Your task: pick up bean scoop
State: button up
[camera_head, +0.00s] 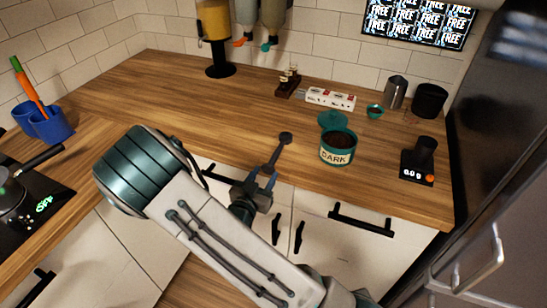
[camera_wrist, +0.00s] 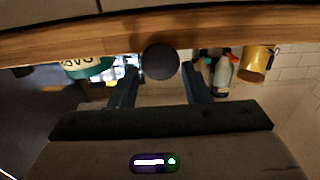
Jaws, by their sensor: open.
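A dark scoop-like tool, which looks like the bean scoop (camera_head: 285,138), has a round head over the counter's front part and a thin handle running down toward my gripper. In the wrist view its dark round shape (camera_wrist: 160,61) shows between the fingers. My gripper (camera_head: 264,178) is open at the counter's front edge, close to the handle's near end. In the wrist view my gripper (camera_wrist: 158,82) has one finger on each side of the dark shape, with gaps. I cannot tell whether the handle lies between the fingers.
A teal DARK canister (camera_head: 338,148) with dark contents stands right of the scoop, its teal lid (camera_head: 332,120) behind it. A small black scale (camera_head: 418,166) with a cup is farther right. A small teal cup (camera_head: 375,111) stands behind. The counter (camera_head: 190,100) is clear to the left.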

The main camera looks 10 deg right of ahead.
aim_at(274, 156)
jog(key=p+x, duration=0.1)
jog(key=x, duration=0.7)
jog(key=shift+p, duration=0.3)
jog(key=c, duration=0.6)
